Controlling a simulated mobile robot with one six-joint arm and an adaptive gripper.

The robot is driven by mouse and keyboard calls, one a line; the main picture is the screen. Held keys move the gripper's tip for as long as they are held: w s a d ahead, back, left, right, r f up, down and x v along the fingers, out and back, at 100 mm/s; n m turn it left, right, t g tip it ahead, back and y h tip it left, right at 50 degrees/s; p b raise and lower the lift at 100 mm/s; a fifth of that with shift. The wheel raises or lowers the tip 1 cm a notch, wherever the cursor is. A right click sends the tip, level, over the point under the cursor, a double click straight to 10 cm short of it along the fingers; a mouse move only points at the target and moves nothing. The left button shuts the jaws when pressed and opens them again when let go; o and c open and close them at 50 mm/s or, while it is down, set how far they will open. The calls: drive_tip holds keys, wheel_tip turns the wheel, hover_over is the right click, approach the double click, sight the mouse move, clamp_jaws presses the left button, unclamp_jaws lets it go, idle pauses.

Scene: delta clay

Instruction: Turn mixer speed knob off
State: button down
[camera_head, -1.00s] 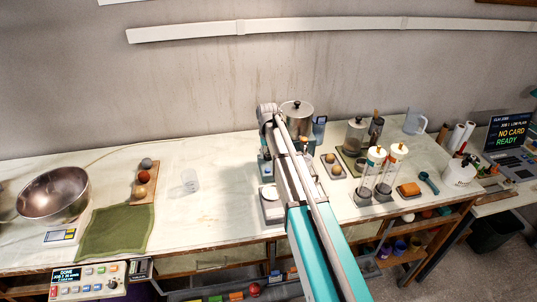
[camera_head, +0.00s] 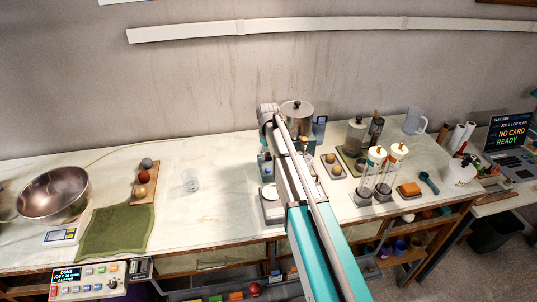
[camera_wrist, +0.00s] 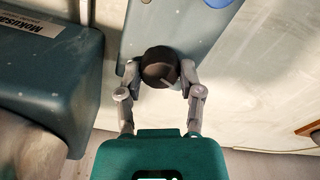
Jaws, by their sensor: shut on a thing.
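In the wrist view, a round black knob (camera_wrist: 160,67) with a pale pointer line sits on a blue-grey mixer panel (camera_wrist: 190,20). The line slants toward the lower right. My gripper (camera_wrist: 162,72) has one grey finger on each side of the knob and is shut on it. The knob and my fingertips are hidden there.
A steel bowl (camera_head: 54,194) and a green cloth (camera_head: 116,231) are at the far left.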

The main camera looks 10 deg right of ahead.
drive_tip(key=shift+c, duration=1.2)
unclamp_jaws()
drive_tip(key=shift+m, duration=0.4)
